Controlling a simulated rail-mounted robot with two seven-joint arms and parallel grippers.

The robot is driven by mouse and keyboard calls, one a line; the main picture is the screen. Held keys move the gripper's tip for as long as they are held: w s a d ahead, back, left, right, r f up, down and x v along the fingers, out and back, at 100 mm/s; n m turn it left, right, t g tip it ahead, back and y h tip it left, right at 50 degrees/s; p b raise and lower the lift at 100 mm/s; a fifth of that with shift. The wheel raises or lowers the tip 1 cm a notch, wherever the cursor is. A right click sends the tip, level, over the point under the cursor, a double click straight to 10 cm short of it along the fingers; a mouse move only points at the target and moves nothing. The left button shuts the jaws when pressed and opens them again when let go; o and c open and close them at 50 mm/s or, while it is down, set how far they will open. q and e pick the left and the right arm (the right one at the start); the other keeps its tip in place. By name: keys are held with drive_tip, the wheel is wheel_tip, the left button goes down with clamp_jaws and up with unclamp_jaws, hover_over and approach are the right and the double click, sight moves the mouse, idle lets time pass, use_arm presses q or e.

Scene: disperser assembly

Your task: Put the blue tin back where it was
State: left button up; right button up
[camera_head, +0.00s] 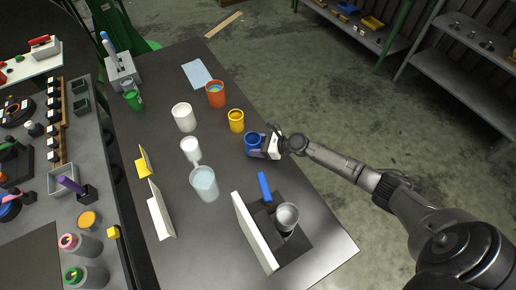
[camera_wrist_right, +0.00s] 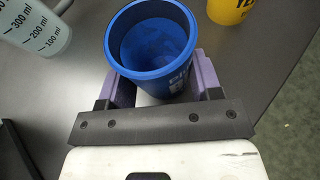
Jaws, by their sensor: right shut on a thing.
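The blue tin (camera_head: 252,142) is upright near the right edge of the dark table, just in front of the yellow tin (camera_head: 236,121). My right gripper (camera_head: 256,147) comes in from the right and is shut on the blue tin. In the right wrist view the blue tin (camera_wrist_right: 152,45) sits between the purple fingers of the gripper (camera_wrist_right: 155,90), its open top facing up, with a blue inside. I cannot tell whether its base touches the table. My left gripper is not in view.
An orange tin (camera_head: 216,96) stands behind the yellow one. White containers (camera_head: 183,120) and a clear measuring beaker (camera_head: 204,186) stand to the left. A white panel (camera_head: 252,232), a blue-handled item (camera_head: 264,188) and a metal cup (camera_head: 287,217) are at the front. Bare table lies between beaker and tin.

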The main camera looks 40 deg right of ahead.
drive_tip(key=shift+f, duration=0.45)
drive_tip(key=shift+f, duration=0.15)
drive_tip(key=o, duration=1.1)
drive_tip(key=shift+c, duration=0.2)
drive_tip(key=shift+r, duration=0.2)
drive_tip(key=p+v, duration=0.1)
drive_tip(key=v, duration=1.1)
drive_tip(key=shift+f, duration=0.15)
